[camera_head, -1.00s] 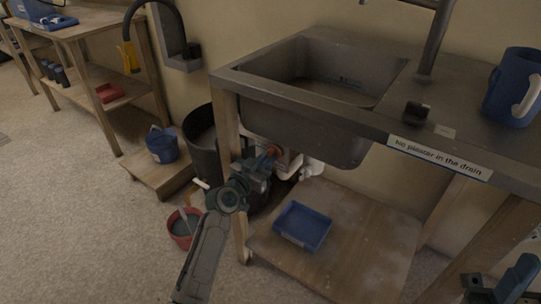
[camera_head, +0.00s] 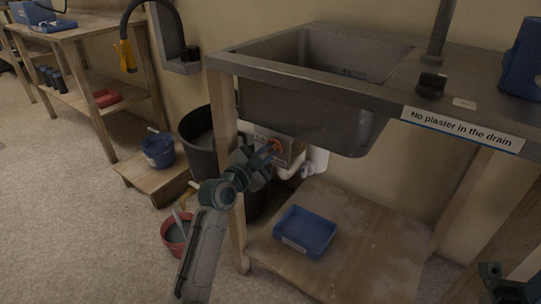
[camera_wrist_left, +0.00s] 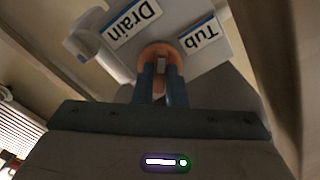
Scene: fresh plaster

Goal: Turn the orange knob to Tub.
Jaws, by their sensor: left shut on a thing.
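The orange knob (camera_head: 276,145) is on the front of a pale box (camera_head: 292,152) under the sink. In the left wrist view the knob (camera_wrist_left: 157,50) sits between a "Drain" label (camera_wrist_left: 132,22) on the left and a "Tub" label (camera_wrist_left: 202,36) on the right, both upside down. My left gripper (camera_head: 268,154) reaches in under the sink. Its two blue fingers (camera_wrist_left: 162,84) are shut on the knob, one on each side. The fingers partly cover the knob, and I cannot tell which label it points to. Part of my right gripper (camera_head: 503,282) shows at the lower right corner.
The steel sink (camera_head: 290,105) hangs just above my left gripper, with a wooden table leg (camera_head: 232,200) close beside my arm. A black bin (camera_head: 200,140) stands behind. A blue tray (camera_head: 306,231) lies on the lower shelf. A red bucket (camera_head: 174,234) is on the floor.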

